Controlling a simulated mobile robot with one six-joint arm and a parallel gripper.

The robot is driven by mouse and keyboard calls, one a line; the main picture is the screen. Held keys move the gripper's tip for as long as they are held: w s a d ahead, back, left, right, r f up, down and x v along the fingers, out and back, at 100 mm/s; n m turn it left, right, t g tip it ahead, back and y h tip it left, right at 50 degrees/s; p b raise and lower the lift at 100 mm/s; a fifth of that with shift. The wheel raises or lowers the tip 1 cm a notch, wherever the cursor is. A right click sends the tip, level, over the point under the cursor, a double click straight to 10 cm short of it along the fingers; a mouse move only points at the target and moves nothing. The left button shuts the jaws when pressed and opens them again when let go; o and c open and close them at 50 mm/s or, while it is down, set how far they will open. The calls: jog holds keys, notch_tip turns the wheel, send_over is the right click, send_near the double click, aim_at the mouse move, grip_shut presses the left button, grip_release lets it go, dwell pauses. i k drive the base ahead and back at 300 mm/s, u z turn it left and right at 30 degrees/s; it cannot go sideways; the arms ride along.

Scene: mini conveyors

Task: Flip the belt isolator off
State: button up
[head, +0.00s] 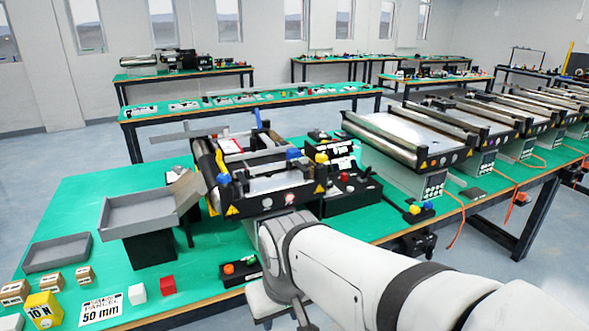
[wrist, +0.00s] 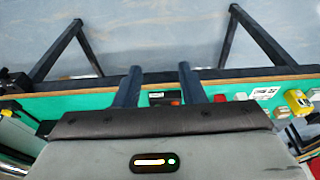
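My gripper (wrist: 160,72) shows in the wrist view with its two dark fingers spread apart. Nothing is held between them. Beyond the gap, a small dark box with an orange part (wrist: 165,98) lies on the green bench top near its edge. In the head view, a small black box with orange and green knobs (head: 240,271) sits at the front bench edge, left of my arm. The mini conveyor (head: 275,188) stands behind it, with small round controls on its front. I cannot tell for sure which control is the belt isolator. My fingertips are hidden in the head view.
On the green bench (head: 80,225) are a grey tray (head: 150,208) on a black stand, a red cube (head: 168,285), a white cube (head: 138,293) and a yellow 10 N block (head: 43,308). More conveyors (head: 420,140) line the right. Floor lies beyond the bench edge.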

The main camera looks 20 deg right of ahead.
aim_at(364, 175)
jog(key=z, duration=0.35)
jog(key=k, duration=0.35)
jog(key=z, duration=0.7)
jog(key=k, duration=1)
jog(key=z, duration=0.35)
jog(key=i, duration=1.7)
jog(key=u, duration=0.9)
jog(key=i, duration=0.7)
jog(key=u, duration=0.25)
jog(key=k, duration=0.9)
jog(key=u, duration=0.15)
jog(key=i, duration=0.4)
